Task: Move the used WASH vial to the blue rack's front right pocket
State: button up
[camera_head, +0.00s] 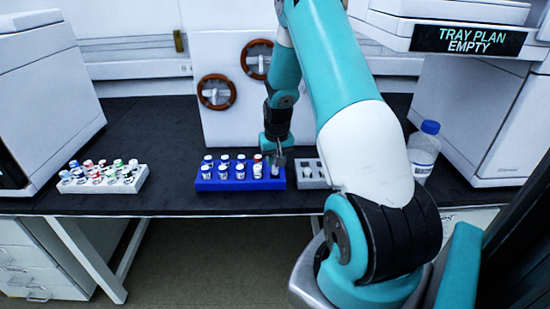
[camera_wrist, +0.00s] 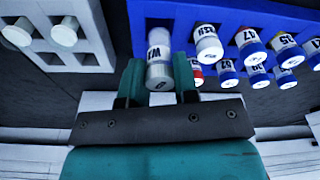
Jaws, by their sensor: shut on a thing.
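My gripper (camera_wrist: 158,82) is shut on a white vial (camera_wrist: 159,52) with dark lettering starting "WA"; its fingers sit either side of the cap end. The blue rack (camera_head: 240,185) stands in the middle of the bench and also shows in the wrist view (camera_wrist: 140,22). In the head view, my gripper (camera_head: 275,158) is over the rack's right end, with the held vial (camera_head: 275,171) at the front right. I cannot tell whether its base is seated in the pocket. A neighbouring vial (camera_wrist: 207,43) has a label ending "SH". Several other capped vials fill the rack.
A grey rack (camera_head: 308,184) stands close right of the blue rack, partly hidden by my arm; two white-capped vials (camera_wrist: 64,32) show in it. A white rack (camera_head: 100,186) of vials is at left. A blue-capped bottle (camera_head: 424,150) stands at right.

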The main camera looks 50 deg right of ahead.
aim_at(275, 174)
jog(key=shift+f, duration=0.15)
dwell(0.5)
jog(key=shift+f+b, duration=0.75)
jog(key=shift+f, duration=0.25)
jog(key=shift+f+b, duration=0.3)
jog(key=shift+f, duration=0.2)
jog(key=o, duration=1.4)
jog(key=shift+c, duration=0.2)
jog(key=shift+r+p, duration=2.8)
jog(key=shift+r, duration=0.75)
